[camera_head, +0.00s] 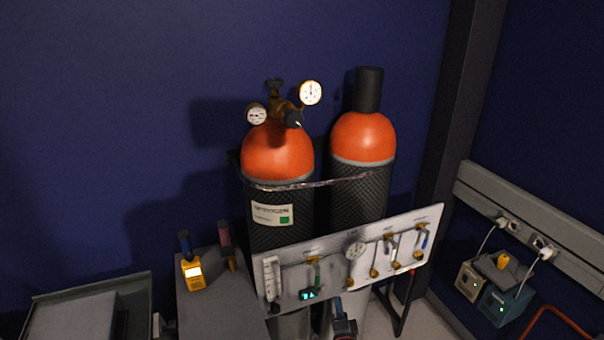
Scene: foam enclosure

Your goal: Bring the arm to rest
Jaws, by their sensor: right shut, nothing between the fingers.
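My right gripper (343,318) shows at the bottom edge, right of centre, as a small dark shape. It is shut and empty, in front of the lower edge of a pale valve panel (335,281). It looks apart from the panel, but I cannot tell the gap. Most of my right arm is out of frame. My left gripper is not in view.
Two orange-topped gas cylinders (277,152) (363,137) stand behind the panel. A yellow meter (193,273) lies on a grey cabinet (205,315) at left. A grey tray (137,300) is further left. Plugged-in devices (505,305) sit at right.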

